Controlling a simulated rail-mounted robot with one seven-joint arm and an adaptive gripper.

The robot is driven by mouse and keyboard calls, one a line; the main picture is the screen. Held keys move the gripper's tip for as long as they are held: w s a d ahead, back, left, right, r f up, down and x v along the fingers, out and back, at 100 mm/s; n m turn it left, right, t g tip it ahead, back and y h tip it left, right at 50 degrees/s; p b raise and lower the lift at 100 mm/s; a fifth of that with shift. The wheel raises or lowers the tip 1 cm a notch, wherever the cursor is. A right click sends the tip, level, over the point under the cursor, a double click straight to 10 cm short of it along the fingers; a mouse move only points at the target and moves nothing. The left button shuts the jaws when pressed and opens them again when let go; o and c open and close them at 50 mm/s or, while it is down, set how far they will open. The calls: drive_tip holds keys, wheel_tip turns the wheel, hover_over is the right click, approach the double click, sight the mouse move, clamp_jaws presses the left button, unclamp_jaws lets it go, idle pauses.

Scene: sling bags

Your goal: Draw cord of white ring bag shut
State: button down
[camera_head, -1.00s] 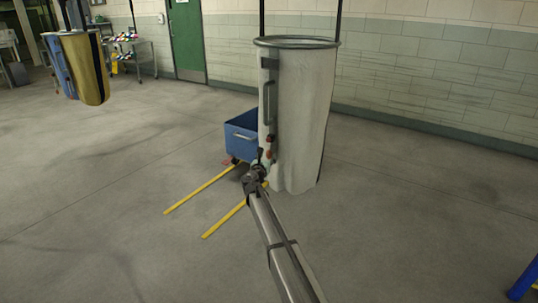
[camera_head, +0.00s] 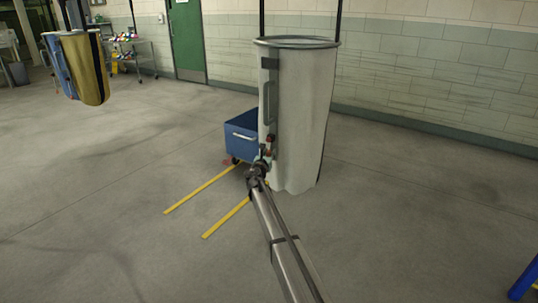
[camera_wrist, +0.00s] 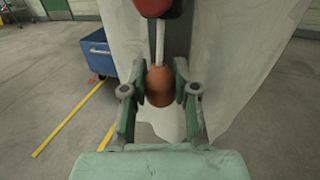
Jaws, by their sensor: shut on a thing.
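The white ring bag (camera_head: 305,110) hangs open under a grey ring (camera_head: 297,42), with a dark strip and a grey handle (camera_head: 269,101) down its left side. In the wrist view its pale fabric (camera_wrist: 238,45) spreads behind my gripper. A white cord (camera_wrist: 160,45) runs down from a red part (camera_wrist: 154,7) to an orange-brown knob (camera_wrist: 160,86). My gripper (camera_wrist: 160,78) is shut on the knob, one finger at each side. In the head view my gripper (camera_head: 262,164) is at the bag's lower left, where the knob is hard to make out.
A blue cart (camera_head: 241,136) stands close behind the bag's left side. Yellow floor lines (camera_head: 200,190) run to the left of my arm. A gold and blue bag (camera_head: 84,68) hangs far left. Open floor lies on both sides.

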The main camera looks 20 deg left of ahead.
wheel_tip(320, 180, down, 10)
drive_tip(key=b, duration=0.5)
drive_tip(key=shift+f, duration=0.25)
drive_tip(key=c, duration=1.3)
unclamp_jaws()
drive_tip(key=o, duration=0.4)
drive_tip(key=shift+f, duration=0.2)
drive_tip(key=shift+o, duration=0.2)
drive_tip(key=shift+r, duration=0.2)
